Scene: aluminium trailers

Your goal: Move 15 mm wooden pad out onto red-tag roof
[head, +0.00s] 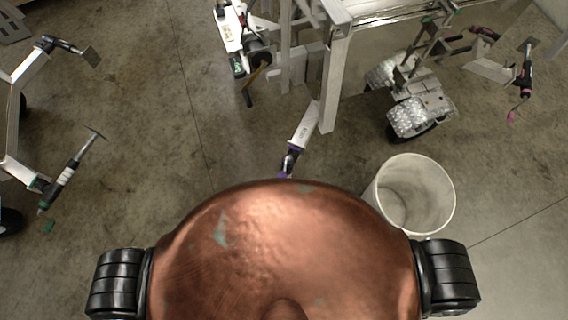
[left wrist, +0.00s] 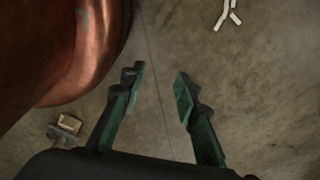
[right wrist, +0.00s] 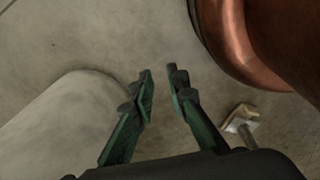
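I cannot make out a red-tag roof in any view. A small tan block (left wrist: 69,124) lies on or against a grey piece at the lower left of the left wrist view. A tan, block-like piece (right wrist: 243,116) with a silvery rod shows at the right of the right wrist view. I cannot tell if either is the 15 mm wooden pad. My left gripper (left wrist: 159,85) is open and empty above the concrete floor. My right gripper (right wrist: 160,80) is open with a narrower gap, and empty. Neither gripper shows in the head view.
A white bucket (head: 446,205) stands open on the floor at right. Aluminium frames (head: 335,75) and a wheeled piece (head: 420,108) stand ahead. Another frame (head: 14,100) with a dark-handled tool (head: 65,180) is at left. White scraps (left wrist: 228,16) lie on the floor. Floor at centre left is clear.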

